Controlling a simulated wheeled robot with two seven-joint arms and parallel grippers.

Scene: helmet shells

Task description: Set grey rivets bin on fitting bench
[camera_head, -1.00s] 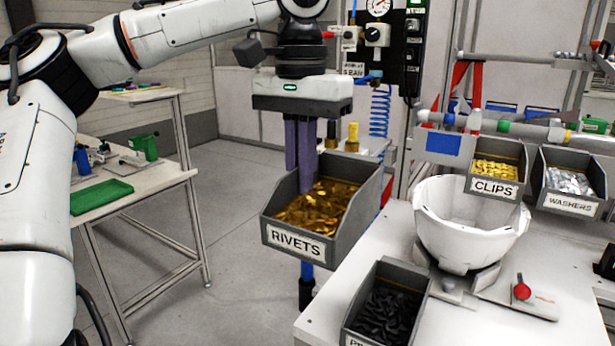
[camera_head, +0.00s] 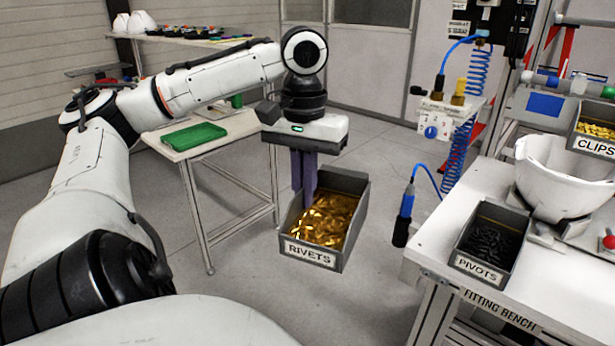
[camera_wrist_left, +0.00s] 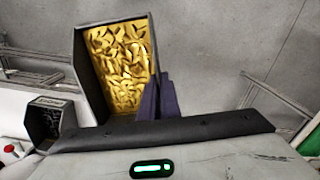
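The grey rivets bin (camera_head: 312,254), labelled RIVETS and full of gold rivets, hangs in the air over the floor, left of the fitting bench (camera_head: 440,247). My left gripper (camera_head: 304,200) has its purple fingers at the bin's back left wall and is shut on it. In the left wrist view the bin (camera_wrist_left: 85,80) shows above the fingers (camera_wrist_left: 158,98), its rivets facing the camera. The fingertips are partly hidden by the bin wall. My right gripper is in neither view.
A pivots bin (camera_head: 487,243) stands at the bench's near left corner, beside a white helmet shell (camera_head: 560,175) in a holder. A clips bin (camera_head: 597,140) is behind. A blue tool (camera_head: 405,212) hangs left of the bench. A side table (camera_head: 225,135) with a green tray (camera_head: 194,136) is behind my left arm.

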